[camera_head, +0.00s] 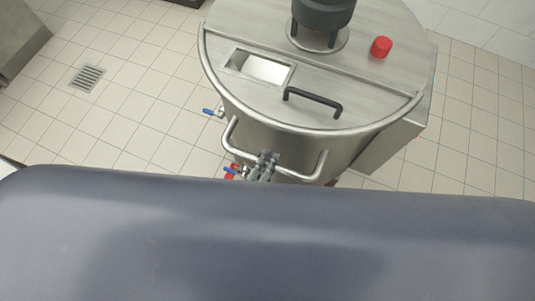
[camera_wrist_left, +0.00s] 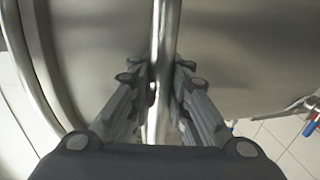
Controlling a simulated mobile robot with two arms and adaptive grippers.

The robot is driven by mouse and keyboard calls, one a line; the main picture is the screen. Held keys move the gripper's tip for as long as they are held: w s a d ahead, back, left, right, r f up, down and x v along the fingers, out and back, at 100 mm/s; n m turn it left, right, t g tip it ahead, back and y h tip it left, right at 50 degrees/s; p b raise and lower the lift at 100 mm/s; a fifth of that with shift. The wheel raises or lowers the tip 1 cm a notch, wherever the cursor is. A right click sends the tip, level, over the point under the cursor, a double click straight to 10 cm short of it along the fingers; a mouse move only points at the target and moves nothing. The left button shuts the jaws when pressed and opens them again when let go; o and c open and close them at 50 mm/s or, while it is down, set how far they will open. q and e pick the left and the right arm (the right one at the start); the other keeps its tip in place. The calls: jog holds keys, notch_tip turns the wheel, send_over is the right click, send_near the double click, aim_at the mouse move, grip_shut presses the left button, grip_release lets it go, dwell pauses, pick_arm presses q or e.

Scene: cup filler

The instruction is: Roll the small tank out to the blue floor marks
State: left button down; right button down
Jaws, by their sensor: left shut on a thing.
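The small tank (camera_head: 290,150) is a round steel vessel with a flat lid, seen from above in the head view. A steel push bar (camera_head: 315,168) runs across its near side. My left gripper (camera_head: 266,160) is at the middle of this bar. In the left wrist view the two fingers of my left gripper (camera_wrist_left: 160,85) are shut on the bar (camera_wrist_left: 163,40), one on each side, with the tank wall (camera_wrist_left: 225,45) behind. The tank's foot and wheels are hidden behind my own body. My right gripper and the blue floor marks are not in view.
The lid carries a dark motor (camera_head: 322,14), a red knob (camera_head: 381,47), a black handle (camera_head: 312,101) and a rectangular opening (camera_head: 258,69). A blue-handled valve (camera_head: 212,112) sticks out at left. A floor drain (camera_head: 87,77) lies in clear tiled floor.

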pick_arm(q)
jog(key=c, duration=1.6)
grip_release()
jog(key=shift+w+d, duration=0.1)
jog(key=shift+w, duration=0.35)
jog(key=shift+o, duration=0.4)
jog(key=shift+w+d+f, duration=0.1)
jog(key=shift+w, duration=0.15)
jog(key=shift+s, duration=0.4)
jog(key=v, duration=1.1)
jog(key=shift+s+a+r, duration=0.2)
jog(key=shift+r, duration=0.05)
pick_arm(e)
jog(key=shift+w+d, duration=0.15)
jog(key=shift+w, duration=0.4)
